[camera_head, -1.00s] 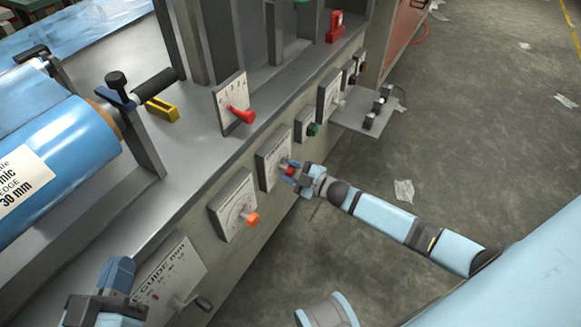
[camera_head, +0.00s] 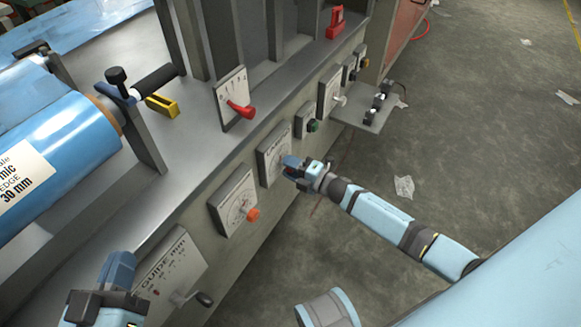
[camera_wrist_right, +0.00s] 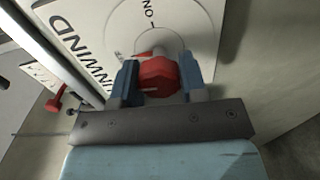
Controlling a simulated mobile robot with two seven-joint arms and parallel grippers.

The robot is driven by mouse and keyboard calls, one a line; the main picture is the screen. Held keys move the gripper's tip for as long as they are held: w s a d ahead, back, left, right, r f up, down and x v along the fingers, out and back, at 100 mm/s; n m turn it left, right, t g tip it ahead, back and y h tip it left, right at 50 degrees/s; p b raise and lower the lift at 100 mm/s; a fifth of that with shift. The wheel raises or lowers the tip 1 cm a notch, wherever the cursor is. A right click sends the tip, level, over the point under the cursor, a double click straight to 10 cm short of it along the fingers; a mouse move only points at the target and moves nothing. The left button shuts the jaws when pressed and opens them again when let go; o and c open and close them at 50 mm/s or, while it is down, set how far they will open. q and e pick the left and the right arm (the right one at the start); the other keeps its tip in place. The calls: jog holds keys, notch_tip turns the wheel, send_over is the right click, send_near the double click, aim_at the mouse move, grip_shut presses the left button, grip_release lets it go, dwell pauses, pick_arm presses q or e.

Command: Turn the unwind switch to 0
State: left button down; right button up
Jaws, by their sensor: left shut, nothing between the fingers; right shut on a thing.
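The unwind switch is a red knob on a white dial plate (camera_wrist_right: 110,22) marked UNWIND and ON. In the right wrist view the knob (camera_wrist_right: 158,76) sits between the two blue fingers of my right gripper (camera_wrist_right: 160,82), which is shut on it. A small red pointer at the knob points left in that view, away from the ON mark at the top; the mark it points to is unclear. In the head view the right gripper (camera_head: 293,165) covers the knob on the plate (camera_head: 272,153). My left gripper (camera_head: 120,268) is shut and empty at lower left.
A dial with an orange knob (camera_head: 252,214) is left of the unwind switch, and a green button (camera_head: 313,126) is right of it. A red lever (camera_head: 240,109) stands above. A guide plate with a crank (camera_head: 202,299) is near my left gripper.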

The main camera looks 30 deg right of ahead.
dwell(0.4)
jog(key=o, duration=0.9)
pick_arm(q)
jog(key=r+t+p, duration=0.1)
jog(key=r, duration=0.1)
jog(key=r+t+p, duration=0.1)
jog(key=r+p, duration=0.1)
jog(key=shift+s+a+r, duration=0.2)
jog(key=shift+r, duration=0.15)
pick_arm(e)
jog(key=v, duration=1.4)
jog(key=shift+a, duration=0.1)
